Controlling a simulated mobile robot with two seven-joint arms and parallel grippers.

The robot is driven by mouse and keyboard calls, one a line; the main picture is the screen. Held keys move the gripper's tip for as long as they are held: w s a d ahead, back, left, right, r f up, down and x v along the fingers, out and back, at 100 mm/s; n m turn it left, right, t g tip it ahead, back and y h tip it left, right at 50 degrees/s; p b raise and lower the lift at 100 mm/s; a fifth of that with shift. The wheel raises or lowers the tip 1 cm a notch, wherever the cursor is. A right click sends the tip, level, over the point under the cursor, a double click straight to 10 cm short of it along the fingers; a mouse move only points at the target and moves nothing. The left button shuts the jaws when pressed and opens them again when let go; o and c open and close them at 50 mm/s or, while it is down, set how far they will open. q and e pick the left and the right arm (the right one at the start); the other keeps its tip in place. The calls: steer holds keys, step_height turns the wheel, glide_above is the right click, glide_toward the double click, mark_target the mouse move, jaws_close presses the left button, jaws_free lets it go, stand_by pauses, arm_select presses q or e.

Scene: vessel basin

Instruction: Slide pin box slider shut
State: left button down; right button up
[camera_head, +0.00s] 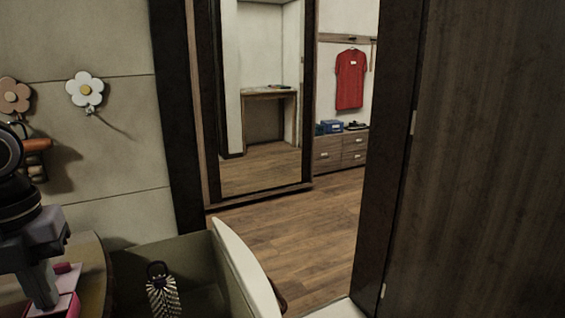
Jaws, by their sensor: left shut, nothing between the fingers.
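My left gripper (45,298) is at the lower left, pointing down with its fingers together and nothing between them. Its fingertips are at a pink and red object (67,282), which may be the pin box. The gripper covers part of this object and the picture's bottom edge cuts it off. I cannot make out a slider on it or tell how far it is open. I cannot tell whether the fingertips touch it. My right gripper is not in view.
The pink object is on a rounded brown surface (92,262). Flower-shaped hooks (85,90) are on the wall. A doorway opens onto wooden floor (300,225); a brown door (490,160) is at right.

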arm_select(q)
steer(key=shift+s+d+f, duration=0.1)
steer(key=shift+s+d, duration=0.1)
steer(key=shift+s, duration=0.25)
step_height(320, 180, up, 7)
steer(key=p, duration=0.3)
steer(key=shift+p, duration=0.4)
stand_by(0.4)
steer(key=shift+d, duration=0.1)
